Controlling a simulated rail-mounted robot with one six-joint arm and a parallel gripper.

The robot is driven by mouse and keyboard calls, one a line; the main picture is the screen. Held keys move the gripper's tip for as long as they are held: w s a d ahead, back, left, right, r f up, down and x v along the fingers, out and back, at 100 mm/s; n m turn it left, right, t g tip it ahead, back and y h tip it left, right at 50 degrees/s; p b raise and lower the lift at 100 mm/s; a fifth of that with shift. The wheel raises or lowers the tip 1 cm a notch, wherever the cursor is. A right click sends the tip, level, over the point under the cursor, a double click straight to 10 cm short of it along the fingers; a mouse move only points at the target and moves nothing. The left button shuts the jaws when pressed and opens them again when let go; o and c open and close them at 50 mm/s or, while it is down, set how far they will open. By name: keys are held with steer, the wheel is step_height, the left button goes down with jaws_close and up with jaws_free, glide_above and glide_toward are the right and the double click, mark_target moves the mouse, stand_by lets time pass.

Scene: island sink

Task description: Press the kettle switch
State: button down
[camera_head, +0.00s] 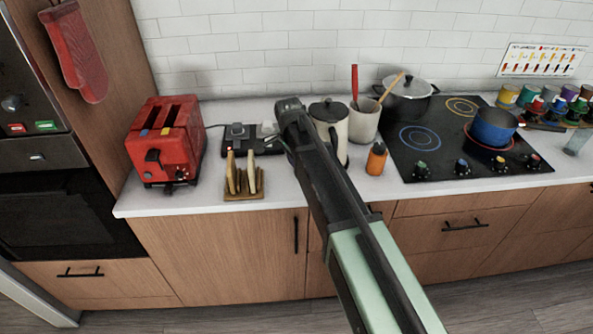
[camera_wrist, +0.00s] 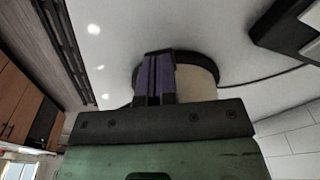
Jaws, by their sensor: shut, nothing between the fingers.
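The kettle (camera_head: 328,113) is cream with a black lid and a black handle on its right. It stands upright on the white counter against the tiled wall. My arm crosses in front of its lower left side in the head view, and I cannot make out its switch. My gripper's fingers show in the wrist view (camera_wrist: 157,62), dark purple, shut together and empty. Right behind them is a pale rounded thing with a dark rim (camera_wrist: 197,82), perhaps the kettle. I cannot tell whether the fingers touch it. In the head view my arm hides the fingertips.
Left of the kettle are a black device (camera_head: 240,135) with a cord, a toast rack (camera_head: 243,195) and a red toaster (camera_head: 166,140).

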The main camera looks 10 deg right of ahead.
steer(key=shift+f+b, duration=0.75)
steer(key=shift+s+a+r+p, duration=0.25)
steer(key=shift+s+a+p, duration=0.1)
steer(key=shift+a, duration=0.35)
steer(key=shift+s+a+r+p, duration=0.25)
steer(key=shift+s+a, duration=0.1)
steer(key=shift+a, duration=0.35)
steer(key=shift+w, duration=0.1)
step_height(320, 180, up, 11)
steer(key=p, duration=1)
steer(key=shift+s+a+f+p, duration=0.15)
steer(key=shift+s+a+p, duration=0.15)
steer(key=shift+a, duration=0.1)
